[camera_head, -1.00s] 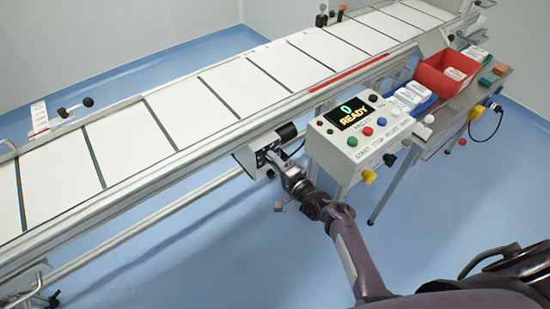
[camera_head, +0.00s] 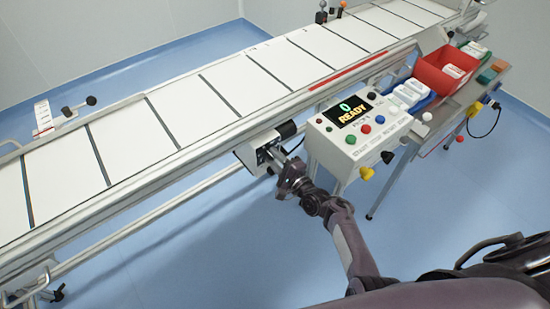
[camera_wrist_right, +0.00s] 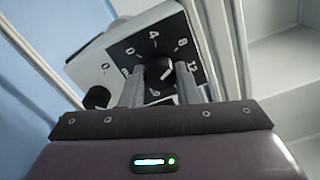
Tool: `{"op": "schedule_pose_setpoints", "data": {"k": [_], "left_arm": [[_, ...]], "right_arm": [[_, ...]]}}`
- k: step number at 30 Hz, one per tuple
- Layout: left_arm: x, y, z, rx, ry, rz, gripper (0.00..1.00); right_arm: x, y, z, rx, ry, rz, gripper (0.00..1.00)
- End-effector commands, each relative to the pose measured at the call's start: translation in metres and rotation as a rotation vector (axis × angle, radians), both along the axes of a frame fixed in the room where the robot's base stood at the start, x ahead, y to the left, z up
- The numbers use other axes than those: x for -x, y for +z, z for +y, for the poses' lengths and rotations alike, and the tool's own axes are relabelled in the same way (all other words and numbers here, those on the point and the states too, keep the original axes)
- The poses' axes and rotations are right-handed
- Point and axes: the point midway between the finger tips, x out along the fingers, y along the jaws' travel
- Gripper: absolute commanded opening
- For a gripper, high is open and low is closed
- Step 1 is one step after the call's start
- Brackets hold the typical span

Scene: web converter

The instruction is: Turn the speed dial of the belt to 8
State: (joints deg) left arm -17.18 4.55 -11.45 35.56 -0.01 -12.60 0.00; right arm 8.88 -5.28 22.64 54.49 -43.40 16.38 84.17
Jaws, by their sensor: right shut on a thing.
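The speed dial's black plate (camera_wrist_right: 142,52) is on a white box under the belt's near edge; the box also shows in the head view (camera_head: 252,152). The plate carries the white numbers 0, 4, 8 and 12. The dial's dark knob (camera_wrist_right: 160,72) sits at the middle of the plate. My right gripper (camera_wrist_right: 160,88) has one finger on each side of the knob and is shut on it; in the head view the gripper (camera_head: 278,163) reaches up to the box. The fingers partly hide the knob, and I cannot read its setting. My left gripper is not in view.
The white belt (camera_head: 215,95) runs diagonally above the box. A control panel (camera_head: 357,125) right of the box shows 0 and READY. A red bin (camera_head: 437,78) stands on a side table beyond it. Blue floor (camera_head: 200,240) is open below the belt.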

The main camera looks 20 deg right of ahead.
Motion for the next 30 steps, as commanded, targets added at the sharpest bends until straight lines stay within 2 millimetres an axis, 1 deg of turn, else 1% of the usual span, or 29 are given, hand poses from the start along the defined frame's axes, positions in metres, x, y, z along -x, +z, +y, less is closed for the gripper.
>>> {"op": "schedule_pose_setpoints", "data": {"k": [8,9,13,20,23,26,30], "left_arm": [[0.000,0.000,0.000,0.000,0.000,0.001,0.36],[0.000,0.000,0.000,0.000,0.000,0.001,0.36],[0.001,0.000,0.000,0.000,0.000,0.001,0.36],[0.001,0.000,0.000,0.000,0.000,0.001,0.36],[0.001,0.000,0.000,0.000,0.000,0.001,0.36],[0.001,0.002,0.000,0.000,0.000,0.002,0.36],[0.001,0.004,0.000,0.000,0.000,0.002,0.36]], "right_arm": [[0.000,-0.001,-0.001,0.001,-0.002,0.002,0.05],[0.000,-0.001,-0.001,0.001,-0.002,0.002,0.33],[0.000,-0.001,-0.001,0.001,-0.001,0.001,0.50],[0.000,0.000,0.000,0.001,-0.001,0.001,0.50],[0.004,-0.001,-0.002,0.001,-0.002,0.001,0.50],[0.015,-0.001,-0.006,0.002,-0.002,0.002,0.50],[0.039,-0.001,-0.014,0.002,-0.002,0.003,0.50]]}}
